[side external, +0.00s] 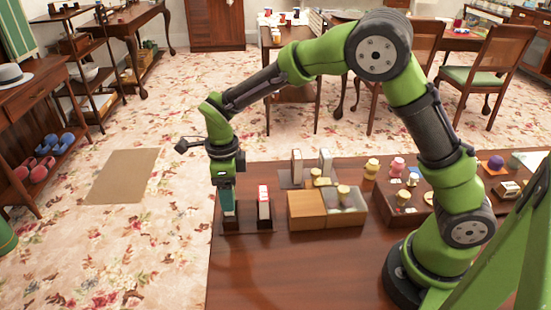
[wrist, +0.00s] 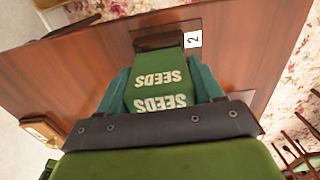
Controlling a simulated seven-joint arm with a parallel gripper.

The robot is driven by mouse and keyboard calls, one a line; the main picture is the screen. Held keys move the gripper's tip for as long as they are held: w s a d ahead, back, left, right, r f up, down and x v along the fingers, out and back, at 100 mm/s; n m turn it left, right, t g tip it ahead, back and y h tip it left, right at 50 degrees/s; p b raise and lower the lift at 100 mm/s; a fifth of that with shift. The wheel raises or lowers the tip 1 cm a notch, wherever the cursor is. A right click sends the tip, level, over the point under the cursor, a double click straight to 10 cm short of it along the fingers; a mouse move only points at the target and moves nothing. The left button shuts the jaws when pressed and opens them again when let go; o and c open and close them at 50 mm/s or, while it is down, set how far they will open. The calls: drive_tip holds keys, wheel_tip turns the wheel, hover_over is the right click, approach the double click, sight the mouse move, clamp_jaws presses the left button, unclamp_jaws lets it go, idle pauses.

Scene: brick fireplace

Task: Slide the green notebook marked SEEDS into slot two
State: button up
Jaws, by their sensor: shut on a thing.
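The green notebook (wrist: 160,72) carries the white word SEEDS twice in the wrist view. My gripper (wrist: 161,88) is shut on it, with a teal finger on each side. Slot two (wrist: 156,42), a dark brown holder, shows just beyond the notebook, with a white label "2" (wrist: 193,39) beside it. In the side view my gripper (side external: 227,194) points down over the left holder (side external: 231,226) near the table's left edge. The notebook is mostly hidden there by the fingers. I cannot tell how deep its lower end sits in the slot.
A red and white book (side external: 264,203) stands upright in the holder just to the right. Farther right are a wooden box (side external: 306,213) with a clear compartment and a tray (side external: 403,211) of small jars. The table front (side external: 290,270) is bare.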

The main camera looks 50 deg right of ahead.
drive_tip(key=shift+f, duration=1.95)
drive_tip(key=o, duration=1.1)
drive_tip(key=shift+o, duration=0.2)
wheel_tip(320, 180, up, 17)
